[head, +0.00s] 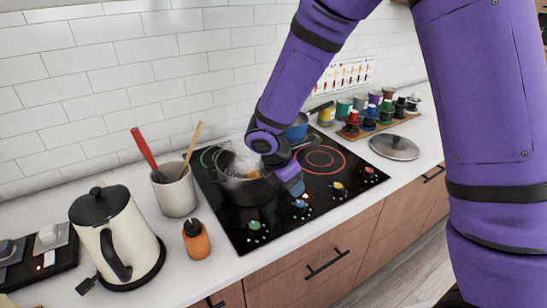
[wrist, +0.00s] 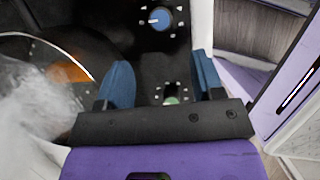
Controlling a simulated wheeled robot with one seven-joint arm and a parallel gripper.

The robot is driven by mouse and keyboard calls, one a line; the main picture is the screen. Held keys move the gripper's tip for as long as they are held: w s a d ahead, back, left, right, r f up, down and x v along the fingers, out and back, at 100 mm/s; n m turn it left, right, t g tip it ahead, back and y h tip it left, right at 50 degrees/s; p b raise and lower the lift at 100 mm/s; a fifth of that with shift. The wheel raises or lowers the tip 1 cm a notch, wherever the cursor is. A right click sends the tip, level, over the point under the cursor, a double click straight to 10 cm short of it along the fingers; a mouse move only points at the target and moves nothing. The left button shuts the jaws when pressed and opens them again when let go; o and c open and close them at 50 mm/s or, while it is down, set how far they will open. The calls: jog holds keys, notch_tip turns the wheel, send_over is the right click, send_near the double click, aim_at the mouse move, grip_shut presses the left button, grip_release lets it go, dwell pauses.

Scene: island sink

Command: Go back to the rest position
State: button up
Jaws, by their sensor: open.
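My gripper (wrist: 162,78) is open, with its two blue fingers apart and nothing held between them. In the head view my gripper (head: 294,182) hangs over the front right side of a dark steaming pot (head: 247,191). The wrist view shows part of the pot (wrist: 105,62) at the left, with something orange (wrist: 68,72) inside and steam over it. A blue knob (wrist: 159,19) on the stove panel lies beyond the fingers. A greenish knob (wrist: 171,100) shows between them, partly hidden by the gripper's body.
The black stove (head: 262,222) is set in a white counter. A blue pan (head: 297,131) stands behind my gripper. A lid (head: 394,147) lies at the right. A utensil crock (head: 176,192), an orange bottle (head: 196,241) and a kettle (head: 117,240) stand at the left.

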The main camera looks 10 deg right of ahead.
jog(key=s+d+r+m+y, duration=0.1)
jog(key=s+d+r+m, duration=0.2)
jog(key=d+r+m, duration=0.35)
jog(key=s+d+r+m, duration=0.3)
jog(key=s+r+m, duration=0.1)
jog(key=r, duration=0.6)
jog(key=s+d+r+m+t+y, duration=0.1)
jog(key=s+d+r+m, duration=0.1)
jog(key=s+r+m, duration=0.3)
jog(key=s+d+r+m+t+y, duration=0.2)
jog(key=s+r+m, duration=0.3)
jog(key=s, duration=0.6)
jog(key=shift+s+d+m+t, duration=0.25)
jog(key=shift+d+m, duration=0.3)
jog(key=shift+m, duration=0.3)
jog(key=shift+r, duration=0.15)
jog(key=shift+c, duration=0.2)
